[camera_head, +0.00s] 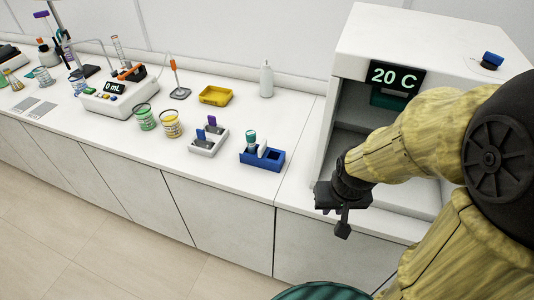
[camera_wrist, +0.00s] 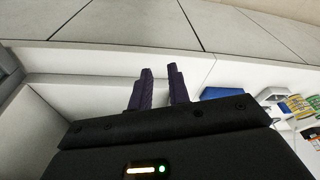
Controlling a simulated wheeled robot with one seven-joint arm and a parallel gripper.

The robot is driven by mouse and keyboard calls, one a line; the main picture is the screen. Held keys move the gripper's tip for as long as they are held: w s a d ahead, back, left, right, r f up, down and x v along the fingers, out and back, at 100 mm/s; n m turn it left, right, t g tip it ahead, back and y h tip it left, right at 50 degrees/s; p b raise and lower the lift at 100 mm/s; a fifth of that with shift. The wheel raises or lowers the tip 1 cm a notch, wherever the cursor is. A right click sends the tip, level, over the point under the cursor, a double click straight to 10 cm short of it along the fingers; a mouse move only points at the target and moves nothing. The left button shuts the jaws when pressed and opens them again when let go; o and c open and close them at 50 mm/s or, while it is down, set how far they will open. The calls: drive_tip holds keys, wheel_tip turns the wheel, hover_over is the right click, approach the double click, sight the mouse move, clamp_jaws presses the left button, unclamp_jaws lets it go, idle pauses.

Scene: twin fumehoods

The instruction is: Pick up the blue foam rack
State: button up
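The blue foam rack (camera_head: 262,164) sits on the white counter left of the box marked 20 C. A teal-capped vial (camera_head: 251,139) and a small white piece stand in it. A blue block, likely the same rack, also shows in the wrist view (camera_wrist: 222,93), right of my fingers. My gripper (camera_head: 342,222) is in front of the open box, to the right of the rack and apart from it. In the wrist view my two dark fingers (camera_wrist: 160,72) stand apart with nothing between them.
The white box (camera_head: 344,50) showing 20 C stands close behind my arm.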

drive_tip(key=w+a+f+n+g+h, duration=0.1)
drive_tip(key=w+a+f+n+h, duration=0.15)
drive_tip(key=f+n+h, duration=0.95)
drive_tip(key=w+a+r+n+t+y, duration=0.1)
drive_tip(key=w+a+n+t+y, duration=0.1)
drive_tip(key=a+n+t, duration=0.3)
drive_tip(key=w+a+r+n+t+y, duration=0.1)
drive_tip(key=w+a+n+t, duration=0.3)
drive_tip(key=a+n, duration=0.4)
drive_tip(key=w+a+n+t+y+b, duration=0.1)
drive_tip(key=w+a+n+t+y, duration=0.1)
drive_tip(key=a+n+t, duration=0.4)
drive_tip(key=shift+w+a+r+n+y, duration=0.4)
drive_tip(key=shift+w+a+n, duration=0.1)
drive_tip(key=shift+w+a, duration=0.35)
drive_tip(key=shift+d, duration=0.1)
